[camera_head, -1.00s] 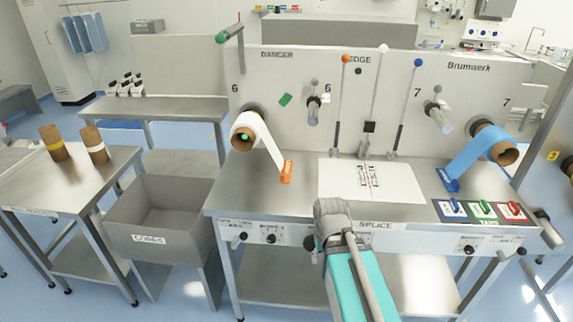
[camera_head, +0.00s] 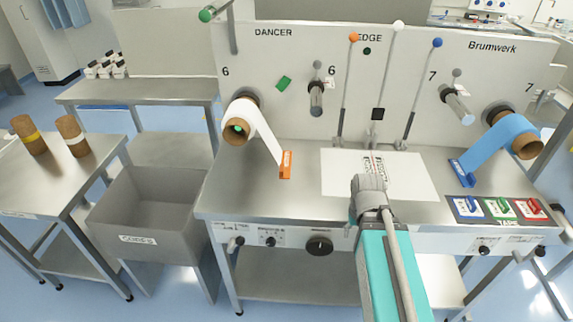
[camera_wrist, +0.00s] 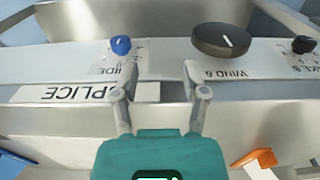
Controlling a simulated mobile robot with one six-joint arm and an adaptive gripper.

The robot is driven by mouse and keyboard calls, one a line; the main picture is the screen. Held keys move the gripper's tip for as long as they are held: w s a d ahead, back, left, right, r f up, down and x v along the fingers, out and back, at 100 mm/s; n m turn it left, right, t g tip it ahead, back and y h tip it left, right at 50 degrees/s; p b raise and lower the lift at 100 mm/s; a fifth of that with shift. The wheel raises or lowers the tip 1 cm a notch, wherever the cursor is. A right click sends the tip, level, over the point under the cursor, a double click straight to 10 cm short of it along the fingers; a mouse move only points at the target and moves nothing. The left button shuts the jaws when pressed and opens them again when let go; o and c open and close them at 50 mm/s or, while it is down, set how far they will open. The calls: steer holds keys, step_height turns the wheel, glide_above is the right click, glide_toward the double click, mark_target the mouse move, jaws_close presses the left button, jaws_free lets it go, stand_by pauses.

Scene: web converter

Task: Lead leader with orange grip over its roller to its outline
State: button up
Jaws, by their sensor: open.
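The white leader hangs from the left roll (camera_head: 239,128) at station 6. Its orange grip (camera_head: 286,165) rests on the table left of the white splice plate. The orange grip also shows at the lower right of the wrist view (camera_wrist: 256,158). A grey roller (camera_head: 316,98) sticks out of the panel at station 6, to the right of the roll. The white plate (camera_head: 335,178) carries printed marks, partly hidden by my arm; I cannot tell which outline is the leader's. My gripper (camera_wrist: 158,92) is open and empty, facing the table's front panel, away from the orange grip.
A blue leader with a blue grip (camera_head: 459,172) hangs at station 7, right of the plate. Blue, green and red trays (camera_head: 502,208) lie at the right front. Upright levers with coloured knobs (camera_head: 353,37) stand behind the plate. A grey bin (camera_head: 150,210) stands left of the table.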

steer(key=o, duration=0.5)
steer(key=shift+w+a+r, duration=0.1)
steer(key=shift+w+a, duration=0.05)
steer(key=shift+o, duration=0.5)
steer(key=shift+w+a+r, duration=0.1)
steer(key=shift+w+r, duration=0.05)
steer(key=shift+w, duration=0.1)
steer(key=w+a+r+m+p, duration=0.2)
steer(key=w, duration=0.2)
steer(key=w+a+r+m+p, duration=0.3)
steer(key=w, duration=0.1)
steer(key=w+a+r+m+p, duration=0.2)
steer(key=w+m+p, duration=0.1)
steer(key=w, duration=0.1)
steer(key=shift+w+a+r, duration=0.25)
steer(key=shift+a, duration=0.1)
steer(key=w+a+r+m+p, duration=0.4)
steer(key=w+a+m, duration=0.1)
steer(key=w+a, duration=0.1)
steer(key=w+a+r+m+p, duration=0.3)
steer(key=w+a+m, duration=0.2)
steer(key=a, duration=0.3)
steer(key=shift+w+r+p, duration=0.35)
steer(key=shift+w+p, duration=0.05)
